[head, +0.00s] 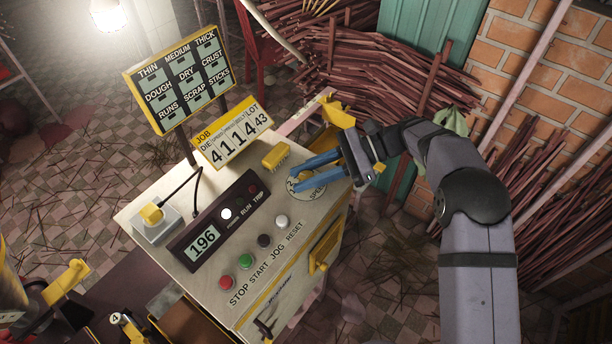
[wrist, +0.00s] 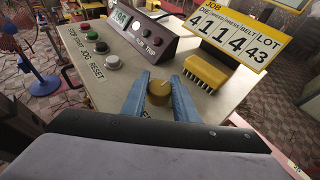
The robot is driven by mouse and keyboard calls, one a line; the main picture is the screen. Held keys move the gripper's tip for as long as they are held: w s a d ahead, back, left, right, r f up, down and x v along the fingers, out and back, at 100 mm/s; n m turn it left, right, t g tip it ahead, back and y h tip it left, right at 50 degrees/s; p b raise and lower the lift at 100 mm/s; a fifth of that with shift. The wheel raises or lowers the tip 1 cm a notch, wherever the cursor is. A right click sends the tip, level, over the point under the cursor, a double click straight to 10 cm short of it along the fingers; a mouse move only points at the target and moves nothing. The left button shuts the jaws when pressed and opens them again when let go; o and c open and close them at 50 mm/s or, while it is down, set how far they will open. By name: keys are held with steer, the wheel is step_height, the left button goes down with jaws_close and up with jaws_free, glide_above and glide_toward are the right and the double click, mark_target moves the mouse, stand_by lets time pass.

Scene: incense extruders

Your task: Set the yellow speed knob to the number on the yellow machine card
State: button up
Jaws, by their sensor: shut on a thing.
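The yellow speed knob (wrist: 159,91) sits on the sloped cream panel, between the blue fingers of my gripper (wrist: 160,95), which are shut on it. In the head view my gripper (head: 302,176) reaches in from the right and hides most of the knob and part of its round dial (head: 318,190); I cannot read the knob's setting. The yellow machine card (head: 232,133) stands at the panel's back edge. It has JOB at the left, small column headings, the digits 4 1 1 4, and 43 under LOT. It also shows in the wrist view (wrist: 236,30).
A yellow comb-like block (head: 275,155) stands between card and dial. A dark display box (head: 215,228) reads 196. STOP, START, JOG and RESET buttons (head: 246,261) line the front. A status board (head: 178,80) rises behind. Stick bundles (head: 400,70) lie beyond the machine.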

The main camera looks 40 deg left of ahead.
mark_target(306, 176)
steer(key=shift+r+n+g+h+b, duration=0.2)
steer(key=shift+n+g+h+b, duration=0.15)
steer(key=shift+n+g+h, duration=0.55)
steer(key=o, duration=1.1)
steer(key=shift+f, duration=0.1)
steer(key=shift+c, duration=0.2)
steer(key=shift+t, duration=0.3)
step_height(306, 176, up, 10)
steer(key=b, duration=0.2)
